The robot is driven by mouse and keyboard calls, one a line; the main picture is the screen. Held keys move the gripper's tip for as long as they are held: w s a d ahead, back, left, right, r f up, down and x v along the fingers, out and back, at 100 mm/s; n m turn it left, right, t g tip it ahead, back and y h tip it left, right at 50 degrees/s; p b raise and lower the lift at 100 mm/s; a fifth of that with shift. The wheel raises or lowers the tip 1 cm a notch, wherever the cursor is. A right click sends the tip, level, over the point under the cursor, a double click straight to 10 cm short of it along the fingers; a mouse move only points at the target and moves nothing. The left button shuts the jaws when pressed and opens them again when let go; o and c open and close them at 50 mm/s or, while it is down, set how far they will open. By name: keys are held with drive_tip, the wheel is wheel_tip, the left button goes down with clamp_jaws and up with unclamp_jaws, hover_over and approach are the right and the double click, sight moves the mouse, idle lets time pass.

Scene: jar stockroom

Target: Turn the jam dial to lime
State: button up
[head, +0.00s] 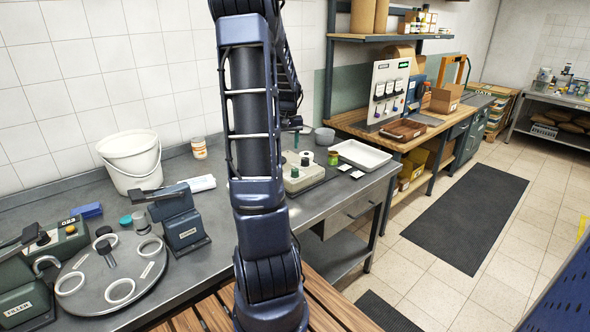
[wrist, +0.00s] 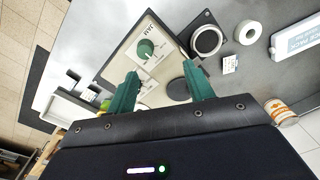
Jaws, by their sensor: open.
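A beige dial box (head: 300,180) stands on the steel bench, partly hidden behind my arm in the head view. In the wrist view its pale panel (wrist: 168,68) carries a round green knob (wrist: 146,49) with a light pointer mark. Lettering beside the knob is too small to read surely, so I cannot tell which flavour it points at. A dark round disc lies lower on the panel. My gripper (wrist: 160,69) is open and empty, its two green fingers apart above the panel. The knob shows beyond the left fingertip, and the fingers are not around it.
A white tray (head: 361,156) and a small green jar (head: 333,158) stand right of the box. A white bucket (head: 131,162), an orange-labelled can (head: 199,148) and a grey turntable (head: 92,290) with white rings are to the left. The wrist view shows a white tape-like ring (wrist: 247,33).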

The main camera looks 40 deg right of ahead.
sight(295, 169)
drive_tip(key=d+f, duration=0.1)
drive_tip(key=f, duration=0.3)
drive_tip(key=d+f, duration=0.1)
drive_tip(key=f, duration=0.3)
drive_tip(key=d+f, duration=0.1)
drive_tip(key=f, duration=0.3)
drive_tip(key=shift+s+d+f, duration=0.15)
drive_tip(key=shift+s+f, duration=0.2)
drive_tip(key=c, duration=1)
